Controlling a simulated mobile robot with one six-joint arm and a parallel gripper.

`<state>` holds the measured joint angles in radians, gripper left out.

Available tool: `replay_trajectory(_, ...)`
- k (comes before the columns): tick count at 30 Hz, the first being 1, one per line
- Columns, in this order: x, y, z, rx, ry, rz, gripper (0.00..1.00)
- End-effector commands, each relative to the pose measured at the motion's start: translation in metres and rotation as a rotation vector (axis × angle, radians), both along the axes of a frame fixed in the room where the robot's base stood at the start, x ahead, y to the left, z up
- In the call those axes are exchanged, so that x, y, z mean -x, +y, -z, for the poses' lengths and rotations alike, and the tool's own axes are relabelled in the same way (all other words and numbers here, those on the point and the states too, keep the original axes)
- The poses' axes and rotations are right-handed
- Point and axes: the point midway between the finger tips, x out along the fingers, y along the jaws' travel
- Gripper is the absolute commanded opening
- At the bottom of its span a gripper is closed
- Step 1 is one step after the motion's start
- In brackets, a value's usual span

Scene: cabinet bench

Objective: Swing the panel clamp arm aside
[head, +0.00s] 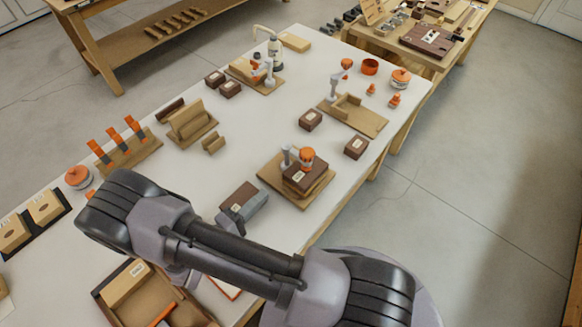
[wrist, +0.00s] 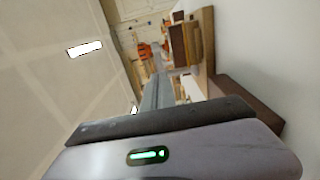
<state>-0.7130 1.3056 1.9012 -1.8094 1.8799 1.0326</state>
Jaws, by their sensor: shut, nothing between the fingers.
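In the head view, a clamp with a grey post and arm and an orange knob (head: 306,156) stands on a wooden base (head: 318,190). Its arm reaches over a dark brown labelled block (head: 297,180), with the knob above the block. I cannot tell whether the knob presses on it. My gripper (wrist: 162,80) shows in the wrist view, its grey fingers together and empty.
Two other fixtures with grey clamps stand farther back, on wooden bases (head: 368,122) (head: 262,85). A wooden tray (head: 105,298) lies at the front left.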

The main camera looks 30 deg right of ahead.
Motion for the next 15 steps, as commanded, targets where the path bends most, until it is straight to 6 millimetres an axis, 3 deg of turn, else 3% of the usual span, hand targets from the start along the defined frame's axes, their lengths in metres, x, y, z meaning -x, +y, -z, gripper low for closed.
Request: replay_trajectory(15,-0.035,-0.1,0.002,-0.001,0.001,0.005,0.0)
